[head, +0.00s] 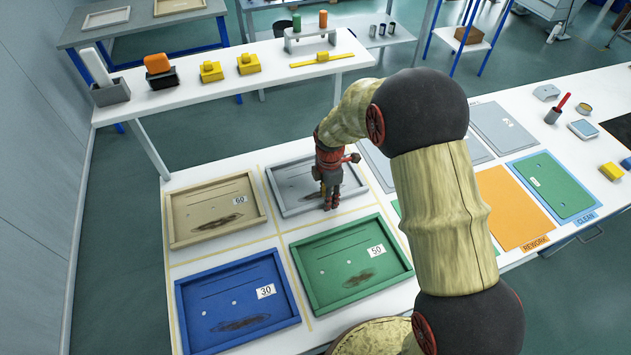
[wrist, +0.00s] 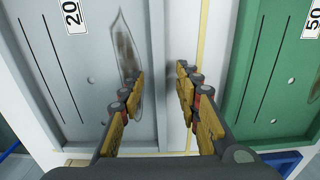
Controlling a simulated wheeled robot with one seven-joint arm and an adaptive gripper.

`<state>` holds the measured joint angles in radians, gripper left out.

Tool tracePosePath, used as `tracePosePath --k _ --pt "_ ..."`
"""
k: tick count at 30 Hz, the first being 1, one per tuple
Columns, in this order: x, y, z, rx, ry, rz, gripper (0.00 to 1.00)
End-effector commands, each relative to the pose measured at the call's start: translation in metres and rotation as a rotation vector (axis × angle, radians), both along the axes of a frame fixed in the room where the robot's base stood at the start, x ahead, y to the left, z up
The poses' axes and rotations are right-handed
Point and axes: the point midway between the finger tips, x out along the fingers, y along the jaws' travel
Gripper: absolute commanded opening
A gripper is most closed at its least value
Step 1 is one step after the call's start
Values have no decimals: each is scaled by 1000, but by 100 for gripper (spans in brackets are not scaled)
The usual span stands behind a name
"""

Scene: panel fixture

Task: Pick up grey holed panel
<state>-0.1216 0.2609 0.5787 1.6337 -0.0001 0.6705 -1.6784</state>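A grey holed panel (head: 292,188) lies flat on the white table, with a raised rim, slot lines, small holes and a dark smudge. In the wrist view the grey panel (wrist: 70,85) fills the left side and bears the label 20. My gripper (head: 331,202) is over its right part and hides some of it in the head view. In the wrist view my gripper (wrist: 160,88) is open and empty, one finger over the panel and the other beyond its right rim. I cannot tell whether the fingers touch it.
A green panel (head: 345,262) marked 50 lies close in front, a tan panel (head: 212,210) marked 60 to the left, and a blue panel (head: 237,300) marked 30 front left. A white shelf (head: 215,95) with small parts stands behind. Orange mat (head: 511,207) lies right.

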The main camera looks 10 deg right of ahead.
Motion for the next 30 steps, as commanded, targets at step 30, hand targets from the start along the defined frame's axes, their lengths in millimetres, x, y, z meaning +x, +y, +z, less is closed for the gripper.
tracePosePath --k 30 --pt "1 0 -5 0 -2 0 0"
